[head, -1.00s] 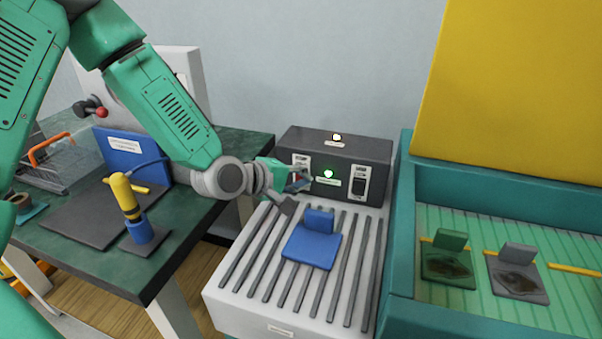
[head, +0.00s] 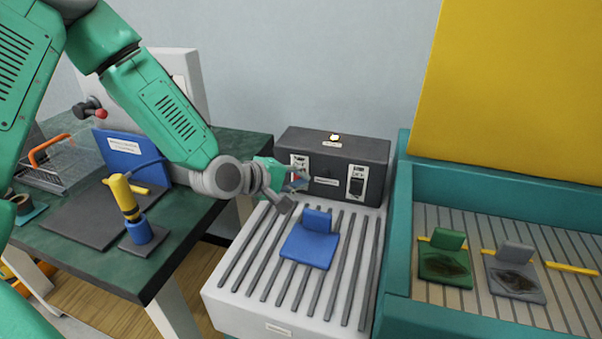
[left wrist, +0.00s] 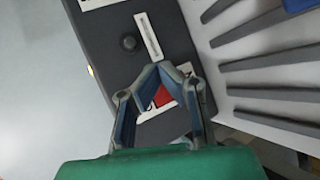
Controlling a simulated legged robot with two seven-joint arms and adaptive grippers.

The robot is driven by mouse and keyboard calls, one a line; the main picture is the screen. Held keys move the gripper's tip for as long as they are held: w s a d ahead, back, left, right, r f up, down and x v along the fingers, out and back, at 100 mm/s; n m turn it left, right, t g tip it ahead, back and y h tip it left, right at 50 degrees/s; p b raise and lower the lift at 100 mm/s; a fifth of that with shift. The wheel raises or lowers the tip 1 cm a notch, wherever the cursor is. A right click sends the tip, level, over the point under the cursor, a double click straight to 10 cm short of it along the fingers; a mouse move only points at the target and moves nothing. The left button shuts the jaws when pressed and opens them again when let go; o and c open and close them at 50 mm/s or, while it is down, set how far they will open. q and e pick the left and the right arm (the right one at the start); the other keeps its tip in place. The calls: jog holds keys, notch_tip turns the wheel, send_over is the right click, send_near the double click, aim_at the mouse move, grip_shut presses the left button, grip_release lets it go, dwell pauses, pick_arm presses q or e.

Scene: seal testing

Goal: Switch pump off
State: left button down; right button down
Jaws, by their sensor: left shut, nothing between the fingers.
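A dark grey control box (head: 345,150) stands at the back of the white slatted bench. My left gripper (head: 300,178) is shut and empty, with its fingertips at the switch on the left of the box's front. In the left wrist view the gripper (left wrist: 164,68) covers part of that switch's white plate, and a red patch of the switch (left wrist: 163,96) shows between the fingers. The small round front lamp (left wrist: 129,42) is dark. A second switch (head: 356,186) is at the right of the front. My right gripper is out of view.
A blue piece (head: 310,246) lies on the slatted bench (head: 225,290). At right is a teal tank (head: 480,325) holding a green piece (head: 444,262) and a grey piece (head: 515,275). A dark green table (head: 75,265) at left holds a yellow-and-blue tool (head: 130,210).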

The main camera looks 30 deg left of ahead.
pick_arm(q)
jog(key=shift+s+a+f, duration=0.2)
jog(key=shift+s+a, duration=0.2)
jog(key=shift+s, duration=0.05)
jog(key=shift+s+a+f, duration=0.15)
jog(key=shift+a, duration=0.25)
jog(key=shift+s+d, duration=0.35)
jog(key=shift+d, duration=0.1)
jog(key=s, duration=0.3)
jog(key=shift+s+d+f+p, duration=0.15)
jog(key=shift+d+f+p, duration=0.05)
jog(key=shift+d+p, duration=0.1)
jog(key=shift+s+f, duration=0.1)
jog(key=shift+s, duration=0.35)
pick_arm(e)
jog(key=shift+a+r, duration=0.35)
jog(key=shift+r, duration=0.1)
pick_arm(q)
jog(key=shift+d, duration=0.15)
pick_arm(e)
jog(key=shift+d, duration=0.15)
